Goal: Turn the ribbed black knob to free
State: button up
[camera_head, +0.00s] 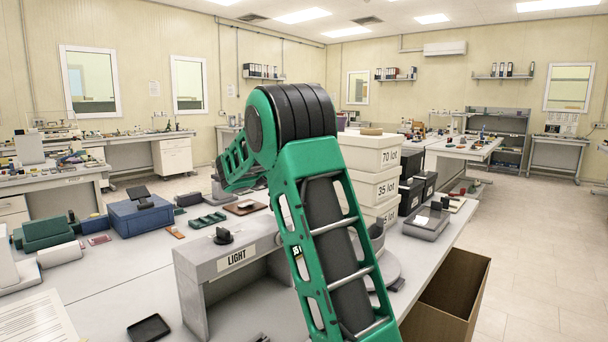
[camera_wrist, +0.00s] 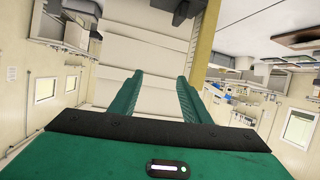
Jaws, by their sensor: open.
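My gripper (camera_wrist: 161,98) is open, with its two green fingers apart and nothing held between them in the wrist view. Pale, flat stepped surfaces lie beyond the fingertips. In the head view my green arm fills the middle and hides part of the bench behind it; the fingers cannot be made out there. A small black part (camera_head: 222,236) sits on top of the grey housing labelled LIGHT (camera_head: 237,256). It is too small to tell whether it is the ribbed knob or which way it is turned. No ribbed knob shows clearly in the wrist view.
White boxes marked 70 lot and 35 lot (camera_head: 375,187) are stacked behind my arm. A blue box (camera_head: 140,215) and a black tray (camera_head: 149,328) are at left.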

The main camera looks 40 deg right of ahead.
jog(key=w+r+m+h, duration=0.15)
jog(key=w+h, duration=0.25)
jog(key=w, duration=0.4)
jog(key=w+d, duration=0.1)
jog(key=d, duration=0.9)
jog(key=shift+w+r, duration=0.2)
jog(key=c, duration=1)
jog(key=shift+r+t, duration=0.1)
jog(key=shift+t, duration=0.2)
jog(key=shift+c, duration=0.2)
